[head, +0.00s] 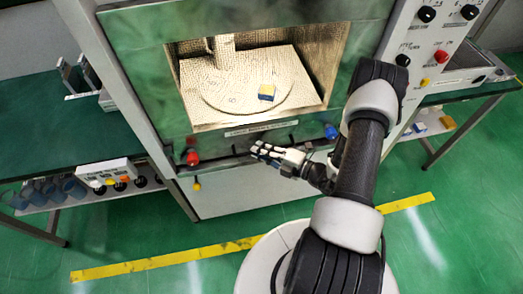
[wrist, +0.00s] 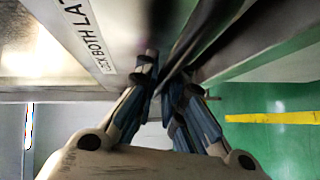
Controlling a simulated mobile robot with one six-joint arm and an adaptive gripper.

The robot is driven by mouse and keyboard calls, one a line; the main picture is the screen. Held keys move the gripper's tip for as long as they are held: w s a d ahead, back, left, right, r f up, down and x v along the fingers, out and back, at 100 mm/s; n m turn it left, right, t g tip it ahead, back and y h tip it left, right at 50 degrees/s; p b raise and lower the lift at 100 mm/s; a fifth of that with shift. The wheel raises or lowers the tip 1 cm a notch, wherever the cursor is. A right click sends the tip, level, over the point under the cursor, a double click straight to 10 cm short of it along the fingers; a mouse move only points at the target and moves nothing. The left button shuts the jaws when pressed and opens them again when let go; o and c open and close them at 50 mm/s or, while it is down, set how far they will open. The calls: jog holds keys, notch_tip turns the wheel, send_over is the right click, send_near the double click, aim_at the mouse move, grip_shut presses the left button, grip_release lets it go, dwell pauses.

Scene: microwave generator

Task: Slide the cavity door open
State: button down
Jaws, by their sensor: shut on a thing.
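The cavity door (head: 152,40) is a green-grey panel around a large lit rectangle, where the cavity inside shows. I cannot tell whether that rectangle is glazed. A white label strip (head: 262,127) runs along the door's lower edge; it also shows in the wrist view (wrist: 88,30). A dark handle bar (head: 226,158) lies below the label. My gripper (head: 262,153) is at this bar, near the middle of the lower edge. In the wrist view its fingers (wrist: 163,85) are closed around the dark bar (wrist: 188,42). The fingers hide part of the grip.
A red knob (head: 192,157) and a blue knob (head: 330,131) flank the handle. Inside the cavity, a blue and yellow block (head: 266,92) sits on a round turntable (head: 228,98). A control panel (head: 424,50) stands at right. Green benches lie on both sides.

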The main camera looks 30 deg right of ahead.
aim_at(263, 46)
notch_tip(263, 46, up, 39)
jog(key=p, duration=2.9)
jog(key=shift+r, duration=0.15)
jog(key=c, duration=2)
grip_release()
jog(key=shift+o, duration=0.2)
jog(key=shift+s+d, duration=0.1)
jog(key=v, duration=1.2)
